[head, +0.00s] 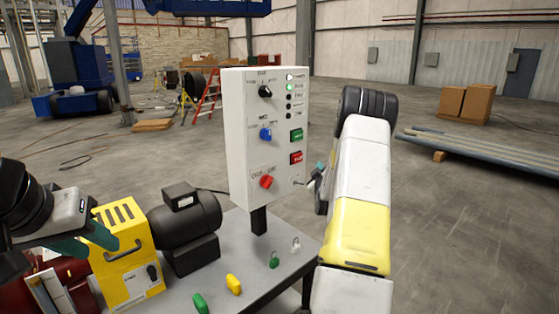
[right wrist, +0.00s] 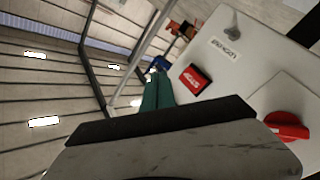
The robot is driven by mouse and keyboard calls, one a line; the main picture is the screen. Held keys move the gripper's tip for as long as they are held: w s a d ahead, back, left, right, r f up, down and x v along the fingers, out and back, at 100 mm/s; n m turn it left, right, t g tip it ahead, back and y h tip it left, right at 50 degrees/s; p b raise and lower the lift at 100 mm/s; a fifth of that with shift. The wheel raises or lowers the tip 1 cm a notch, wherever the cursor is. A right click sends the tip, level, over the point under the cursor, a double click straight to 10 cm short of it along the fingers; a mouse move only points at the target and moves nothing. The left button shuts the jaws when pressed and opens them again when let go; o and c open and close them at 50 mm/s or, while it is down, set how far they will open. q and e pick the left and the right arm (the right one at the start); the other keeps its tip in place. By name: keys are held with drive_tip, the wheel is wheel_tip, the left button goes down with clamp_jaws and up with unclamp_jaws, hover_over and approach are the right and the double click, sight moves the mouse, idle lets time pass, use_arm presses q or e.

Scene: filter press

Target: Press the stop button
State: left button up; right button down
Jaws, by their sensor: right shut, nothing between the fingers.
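The red stop button (head: 296,157) is on the front of a white control panel (head: 237,150), below a green button (head: 296,135). In the right wrist view the red button (right wrist: 194,79) lies just right of my right gripper's teal fingers (right wrist: 158,85). These fingers are shut and empty. In the head view my right gripper (head: 319,170) is at the right of the panel, partly hidden by my arm; I see no clear contact with the button. My left gripper (head: 75,245) is at the lower left, away from the panel; its opening is unclear.
A red knob (head: 266,182), a blue knob (head: 265,134) and a black knob (head: 265,91) are on the panel. A grey table (head: 250,285) carries a yellow box (head: 126,250), a dark motor (head: 190,225) and small coloured padlocks (head: 233,284).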

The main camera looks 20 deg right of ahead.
drive_tip(key=shift+s+d+f+h, duration=0.2)
drive_tip(key=shift+d+f+h, duration=0.1)
drive_tip(key=shift+d+f, duration=0.15)
drive_tip(key=shift+w, duration=0.1)
approach(301, 158)
drive_tip(key=shift+w+d+r, duration=0.1)
drive_tip(key=shift+w+d, duration=0.75)
drive_tip(key=shift+w, duration=0.2)
drive_tip(key=shift+w+d+r, duration=0.1)
drive_tip(key=shift+w+d, duration=0.75)
drive_tip(key=shift+w, duration=0.2)
idle(0.4)
drive_tip(key=shift+w+a, duration=0.15)
drive_tip(key=shift+w, duration=0.25)
drive_tip(key=shift+w+a, duration=0.25)
drive_tip(key=shift+w, duration=0.3)
idle(0.7)
idle(0.4)
drive_tip(key=shift+s+d, duration=0.15)
drive_tip(key=shift+s, duration=0.35)
drive_tip(key=shift+s+d, duration=0.2)
drive_tip(key=shift+s, duration=0.25)
